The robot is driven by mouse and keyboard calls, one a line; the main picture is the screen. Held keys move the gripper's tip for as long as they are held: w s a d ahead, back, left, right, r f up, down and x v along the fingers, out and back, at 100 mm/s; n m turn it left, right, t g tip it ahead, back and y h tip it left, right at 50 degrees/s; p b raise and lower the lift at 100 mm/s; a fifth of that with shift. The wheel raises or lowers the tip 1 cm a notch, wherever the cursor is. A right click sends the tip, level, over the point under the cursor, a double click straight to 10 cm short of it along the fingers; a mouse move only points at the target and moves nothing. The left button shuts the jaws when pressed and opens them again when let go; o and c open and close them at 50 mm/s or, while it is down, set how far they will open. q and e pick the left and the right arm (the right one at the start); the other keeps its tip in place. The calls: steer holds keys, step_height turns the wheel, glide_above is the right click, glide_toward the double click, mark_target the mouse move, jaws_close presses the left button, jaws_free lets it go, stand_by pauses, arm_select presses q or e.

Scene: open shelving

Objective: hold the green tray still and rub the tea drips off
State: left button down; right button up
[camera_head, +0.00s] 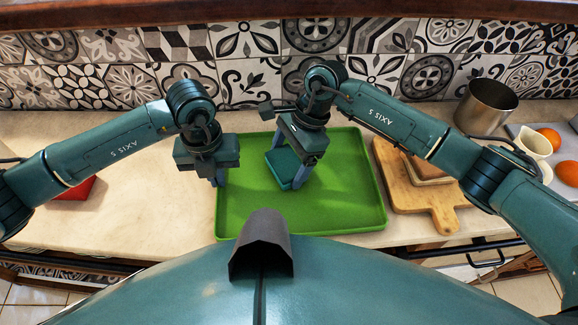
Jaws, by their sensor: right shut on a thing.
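The green tray (340,205) lies flat on the counter in front of me. My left gripper (219,180) points down at the tray's left rim; its fingers are mostly hidden by its own body, so I cannot tell if they touch or grip the rim. My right gripper (290,168) is over the left-middle of the tray, shut on a teal block-like sponge (281,165). The sponge is low, at or just above the tray floor; I cannot tell if it touches. I see no tea drips on the visible part of the tray.
A wooden board (403,198) with a stacked square item lies right of the tray, partly under my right arm. A metal pot (486,104), a white jug (533,142) and orange fruits (549,138) stand further right. A red item (76,188) is at left. Tiled wall behind.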

mark_target(285, 196)
steer(key=s, duration=0.6)
step_height(285, 196, up, 8)
stand_by(0.7)
stand_by(0.3)
arm_select(q)
steer(key=c, duration=1.6)
jaws_free()
steer(key=shift+o, duration=0.2)
step_height(285, 196, up, 12)
steer(key=shift+s, duration=0.1)
arm_select(e)
steer(key=shift+s, duration=0.15)
